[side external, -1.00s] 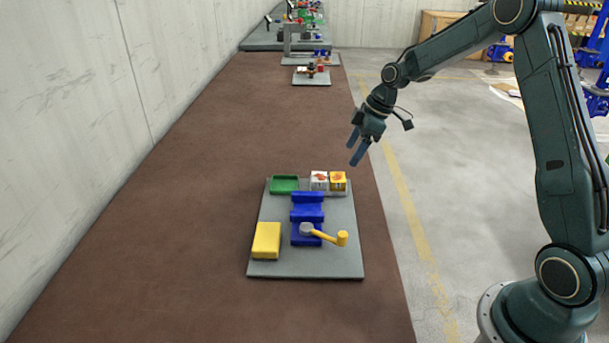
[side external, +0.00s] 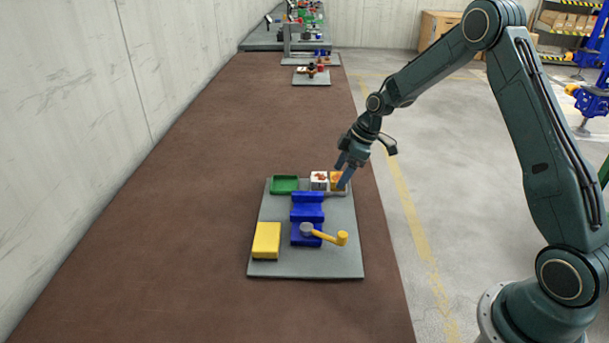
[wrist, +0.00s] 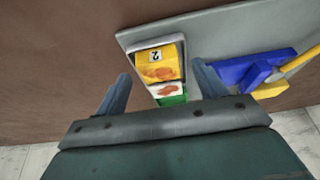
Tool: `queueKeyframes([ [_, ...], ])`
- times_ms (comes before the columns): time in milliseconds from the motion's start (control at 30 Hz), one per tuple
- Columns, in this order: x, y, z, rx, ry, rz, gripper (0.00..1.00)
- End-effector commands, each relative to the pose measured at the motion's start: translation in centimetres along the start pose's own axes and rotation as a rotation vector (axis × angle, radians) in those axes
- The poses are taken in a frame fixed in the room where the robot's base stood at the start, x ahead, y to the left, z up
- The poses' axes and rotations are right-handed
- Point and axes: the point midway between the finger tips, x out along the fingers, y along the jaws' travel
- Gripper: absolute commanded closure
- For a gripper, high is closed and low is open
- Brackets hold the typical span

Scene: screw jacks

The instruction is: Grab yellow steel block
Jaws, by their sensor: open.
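A yellow cube (side external: 335,183) with an orange-brown picture stands at the back right of the grey plate (side external: 345,262), partly hidden by my gripper. In the wrist view the yellow cube (wrist: 158,62) bears a "2" and lies ahead of and between the two finger lines. A white cube (side external: 319,181) with a similar picture sits beside it. A plain yellow rectangular block (side external: 266,240) lies at the plate's front left, away from my gripper. My gripper (side external: 342,176) is open and empty, with its fingers pointing down close to the yellow cube. I cannot tell if they touch it.
A blue screw jack (side external: 307,212) with a yellow handle (side external: 328,237) stands mid-plate. A green tray (side external: 285,184) lies left of the white cube. Other fixtures (side external: 311,76) stand farther back. The brown table (side external: 190,230) left of the plate is clear.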

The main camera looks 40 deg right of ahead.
Motion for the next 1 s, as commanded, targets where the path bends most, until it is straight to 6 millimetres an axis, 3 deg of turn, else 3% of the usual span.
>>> queueKeyframes([
  [167,1.09,-0.01,-0.05,-0.001,0.000,0.001,0.29],
  [667,1.07,0.01,-0.04,0.000,0.000,0.002,0.31],
  [900,1.06,0.01,-0.04,0.000,0.000,0.001,0.78],
  [1000,0.98,0.07,-0.12,-0.001,0.002,0.004,0.94],
])
